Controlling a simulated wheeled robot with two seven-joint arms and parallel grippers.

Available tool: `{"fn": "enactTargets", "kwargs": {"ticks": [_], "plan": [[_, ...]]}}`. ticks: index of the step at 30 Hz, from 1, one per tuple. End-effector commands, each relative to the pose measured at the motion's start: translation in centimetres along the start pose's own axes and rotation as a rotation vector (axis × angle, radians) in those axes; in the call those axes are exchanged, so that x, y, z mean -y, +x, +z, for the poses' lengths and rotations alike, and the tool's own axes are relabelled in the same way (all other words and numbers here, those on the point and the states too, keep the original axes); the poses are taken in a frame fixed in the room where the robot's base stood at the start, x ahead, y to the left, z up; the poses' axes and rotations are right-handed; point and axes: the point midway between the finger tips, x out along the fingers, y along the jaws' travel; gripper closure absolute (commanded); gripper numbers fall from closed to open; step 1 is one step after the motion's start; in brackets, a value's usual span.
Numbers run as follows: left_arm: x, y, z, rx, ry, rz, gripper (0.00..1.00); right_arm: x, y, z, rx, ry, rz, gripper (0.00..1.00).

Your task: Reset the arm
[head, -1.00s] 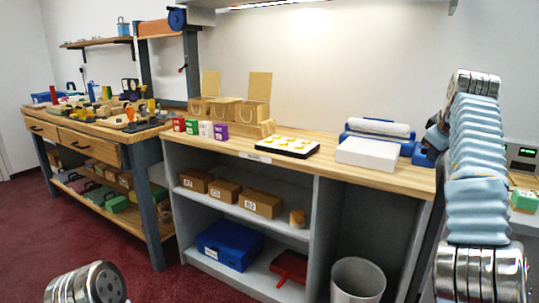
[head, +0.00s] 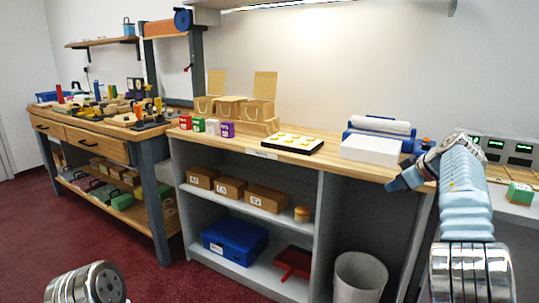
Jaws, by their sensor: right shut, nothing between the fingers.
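My right arm (head: 463,190), with light blue ribbed links and silver joints, rises at the right of the head view and bends over at its top. My right gripper (head: 392,186) is dark blue and points left and down by the right end of the counter top. It is shut and empty. It shows in front of the counter edge, to the right of and below the white box (head: 370,149). A silver joint of my left arm (head: 86,285) shows at the bottom left; the left gripper is out of the picture.
The wooden counter (head: 330,160) carries a black tray with yellow pieces (head: 292,143), small coloured boxes (head: 212,127) and a blue roll holder (head: 382,128). A grey bin (head: 360,277) stands below. A cluttered workbench (head: 97,147) is at the left. A green box (head: 520,193) is far right.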

Motion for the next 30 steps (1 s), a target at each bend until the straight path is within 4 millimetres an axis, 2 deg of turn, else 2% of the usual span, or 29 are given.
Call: {"fn": "enactTargets", "kwargs": {"ticks": [1,5,7,9,11,12,14,15,17,18,22,26,27,30], "plan": [[0.0,0.0,0.0,0.000,0.000,0.000,0.04,0.5,2.2,0.8,-0.052,0.020,-0.043,1.00],[0.0,0.0,0.0,0.000,0.000,0.000,0.04,2.2,9.1,3.1,-0.251,0.107,-0.126,1.00],[0.0,0.0,0.0,0.000,0.000,0.000,0.04,3.6,13.5,5.6,-0.358,0.205,-0.133,1.00],[0.0,0.0,0.0,0.000,0.000,0.000,0.04,5.2,17.5,8.8,-0.418,0.321,-0.102,1.00],[0.0,0.0,0.0,0.000,0.000,0.000,0.04,6.9,20.4,11.9,-0.428,0.416,-0.066,1.00],[0.0,0.0,0.0,0.000,0.000,0.000,0.04,8.2,22.0,14.1,-0.415,0.477,-0.041,1.00],[0.0,0.0,0.0,0.000,0.000,0.000,0.04,10.5,24.1,17.4,-0.377,0.558,-0.006,1.00],[0.0,0.0,0.0,0.000,0.000,0.000,0.04,12.3,25.3,19.6,-0.339,0.608,0.012,1.00],[0.0,0.0,0.0,0.000,0.000,0.000,0.04,15.2,26.7,23.0,-0.269,0.675,0.035,1.00],[0.0,0.0,0.0,0.000,0.000,0.000,0.04,17.3,27.4,25.1,-0.216,0.714,0.044,1.00],[0.0,0.0,0.0,0.000,0.000,0.000,0.04,24.9,28.2,31.5,-0.019,0.813,0.048,1.00],[0.0,0.0,0.0,0.000,0.000,0.000,0.04,33.1,26.9,37.0,0.199,0.873,0.008,1.00],[0.0,0.0,0.0,0.000,0.000,0.000,0.04,35.6,26.1,38.4,0.266,0.885,-0.011,1.00],[0.0,0.0,0.0,0.000,0.000,0.000,0.04,41.1,23.7,41.1,0.415,0.901,-0.067,1.00]]}}
